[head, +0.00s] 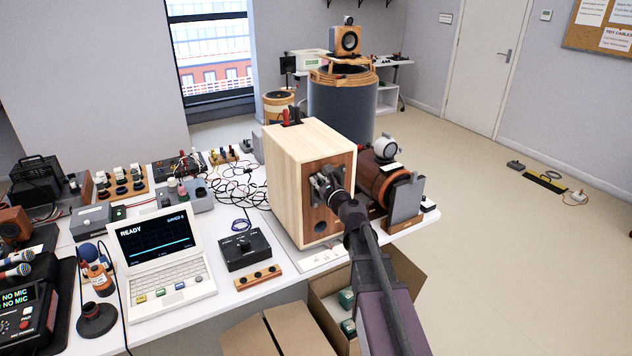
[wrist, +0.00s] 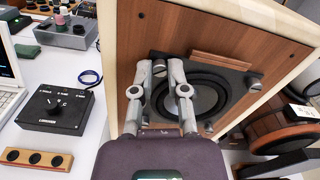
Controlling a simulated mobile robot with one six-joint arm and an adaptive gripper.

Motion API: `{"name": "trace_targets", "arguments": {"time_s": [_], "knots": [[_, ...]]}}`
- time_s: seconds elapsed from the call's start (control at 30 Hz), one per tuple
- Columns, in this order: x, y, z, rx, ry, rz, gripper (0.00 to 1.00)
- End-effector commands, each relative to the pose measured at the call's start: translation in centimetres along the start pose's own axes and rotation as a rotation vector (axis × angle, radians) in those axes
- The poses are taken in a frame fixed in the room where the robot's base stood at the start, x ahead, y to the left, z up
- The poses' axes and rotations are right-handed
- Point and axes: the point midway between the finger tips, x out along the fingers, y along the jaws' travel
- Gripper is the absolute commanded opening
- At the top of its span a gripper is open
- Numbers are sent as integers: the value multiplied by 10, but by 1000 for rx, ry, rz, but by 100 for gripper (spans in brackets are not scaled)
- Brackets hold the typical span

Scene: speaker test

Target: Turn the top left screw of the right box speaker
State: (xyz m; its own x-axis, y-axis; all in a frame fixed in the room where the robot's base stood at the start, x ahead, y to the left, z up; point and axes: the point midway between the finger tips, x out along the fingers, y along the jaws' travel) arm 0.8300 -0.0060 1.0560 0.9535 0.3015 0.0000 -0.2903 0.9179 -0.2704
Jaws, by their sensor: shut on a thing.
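The box speaker (head: 287,165) is a pale wooden box with a brown front panel, standing on the white table. In the wrist view its front panel (wrist: 225,45) is tilted and holds a dark round driver (wrist: 209,95) in a black frame. My gripper (wrist: 160,68) reaches the frame's upper left corner, its two fingers either side of the grey top left screw (wrist: 159,70), shut on it. The fingers partly cover the driver. Another screw (wrist: 255,86) shows at the frame's upper right. In the head view my gripper (head: 326,186) is against the panel and hides the driver.
A brown cylindrical device (head: 378,182) stands close to the right of the speaker. A black knob box (head: 245,249) and a laptop (head: 160,262) lie to the left. An open cardboard box (head: 408,272) is below the table edge, under my arm.

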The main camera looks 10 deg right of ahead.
Motion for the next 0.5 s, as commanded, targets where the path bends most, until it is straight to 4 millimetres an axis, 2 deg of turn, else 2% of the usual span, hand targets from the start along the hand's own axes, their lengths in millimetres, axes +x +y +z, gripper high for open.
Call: {"name": "trace_targets", "arguments": {"time_s": [0.3, 0.5], "knots": [[-2, 2, 0, 259, 1, 2, 0], [-2, 2, 0, 359, 1, 2, 0]]}}
